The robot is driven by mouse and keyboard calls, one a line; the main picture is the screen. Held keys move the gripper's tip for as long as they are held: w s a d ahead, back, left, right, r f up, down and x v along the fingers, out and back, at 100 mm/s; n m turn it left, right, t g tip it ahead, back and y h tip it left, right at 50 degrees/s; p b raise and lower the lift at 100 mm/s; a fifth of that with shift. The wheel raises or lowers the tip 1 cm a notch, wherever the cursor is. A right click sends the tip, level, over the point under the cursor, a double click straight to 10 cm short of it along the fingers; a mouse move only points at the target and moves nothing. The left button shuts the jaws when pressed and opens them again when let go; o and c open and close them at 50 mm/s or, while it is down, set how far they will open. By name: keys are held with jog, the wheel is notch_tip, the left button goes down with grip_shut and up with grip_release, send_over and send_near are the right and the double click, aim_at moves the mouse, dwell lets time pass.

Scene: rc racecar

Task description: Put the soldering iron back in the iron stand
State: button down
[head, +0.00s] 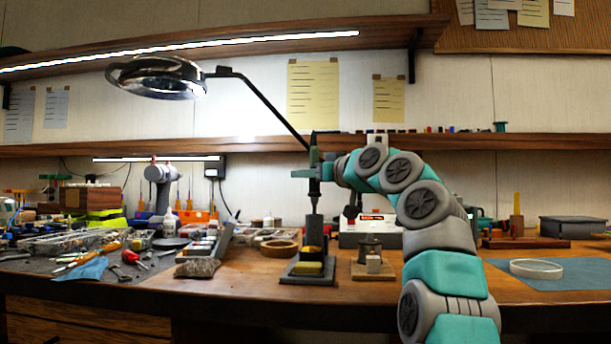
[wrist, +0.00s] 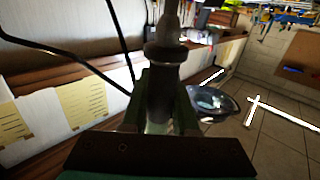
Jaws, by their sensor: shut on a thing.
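My gripper (head: 313,173) is shut on the soldering iron (head: 314,154) and holds it upright above the workbench. The iron stand (head: 313,232) is a dark upright holder on a base with a yellow sponge (head: 306,267). The iron lines up over the stand in the head view, its lower end close to the holder's top; I cannot tell whether it is inside. In the wrist view the iron (wrist: 165,50) stands between my gripper's fingers (wrist: 163,105), with its lower end hidden.
A small wooden block with a dark pot (head: 370,250) stands right of the stand. A wooden ring (head: 279,248) and a parts tray (head: 215,240) are to the left. A magnifier lamp (head: 157,77) hangs from an arm behind. A blue mat (head: 570,280) lies at the right.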

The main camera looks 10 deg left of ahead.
jog(key=shift+f+b, duration=1.7)
jog(key=shift+f, duration=0.15)
jog(key=shift+c, duration=1)
grip_release()
jog(key=shift+s, duration=0.1)
jog(key=s+d+r+b, duration=0.1)
jog(key=s+d+r, duration=0.1)
jog(key=s+d, duration=0.2)
jog(key=shift+s+d+b, duration=0.4)
jog(key=shift+d, duration=0.05)
dwell(0.7)
